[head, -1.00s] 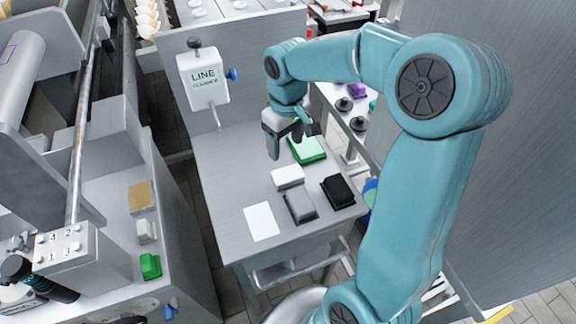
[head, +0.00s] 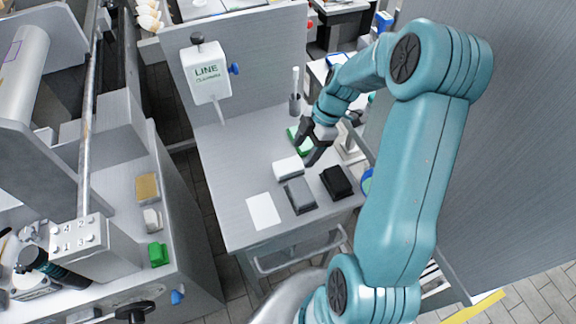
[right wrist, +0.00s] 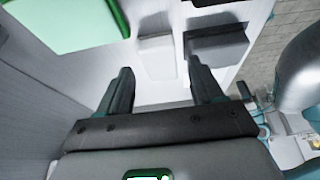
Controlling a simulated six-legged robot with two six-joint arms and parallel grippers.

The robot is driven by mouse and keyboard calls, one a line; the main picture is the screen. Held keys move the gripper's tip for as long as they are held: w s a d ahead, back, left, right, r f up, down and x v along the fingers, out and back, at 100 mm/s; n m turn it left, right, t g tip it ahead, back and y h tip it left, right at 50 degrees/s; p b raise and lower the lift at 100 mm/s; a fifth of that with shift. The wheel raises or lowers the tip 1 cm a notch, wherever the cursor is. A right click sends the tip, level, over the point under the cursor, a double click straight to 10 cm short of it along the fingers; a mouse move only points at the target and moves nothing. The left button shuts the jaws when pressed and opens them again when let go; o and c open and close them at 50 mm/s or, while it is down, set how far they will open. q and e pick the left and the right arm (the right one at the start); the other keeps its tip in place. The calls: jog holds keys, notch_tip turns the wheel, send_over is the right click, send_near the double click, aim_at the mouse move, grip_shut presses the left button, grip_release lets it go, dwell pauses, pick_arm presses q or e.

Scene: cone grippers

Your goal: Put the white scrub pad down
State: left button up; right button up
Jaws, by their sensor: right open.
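The white scrub pad (head: 288,168) lies flat on the grey table, between the green pad (head: 294,136) and the grey pad (head: 299,196). It also shows in the right wrist view (right wrist: 158,56), beyond the gap between my fingers. My right gripper (head: 310,150) is open and empty, above the table just right of the white pad and partly covering the green one. In the right wrist view both fingers (right wrist: 160,72) stand apart with nothing gripped. My left gripper is not in view.
A black pad (head: 336,181) and a white sheet (head: 263,211) lie near the table's front. A LINE CLEANER dispenser (head: 207,76) stands at the back left, and a dark holder (head: 295,104) at the back right. The table's left side (head: 222,170) is clear.

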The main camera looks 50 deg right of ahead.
aim_at(298, 162)
jog(key=p+x, duration=0.1)
jog(key=x, duration=0.3)
jog(key=shift+d+f, duration=0.1)
jog(key=shift+d, duration=0.1)
jog(key=shift+w+a+f, duration=0.2)
jog(key=shift+a+f, duration=0.05)
jog(key=shift+f, duration=0.25)
jog(key=c, duration=0.8)
jog(key=shift+d+r, duration=0.1)
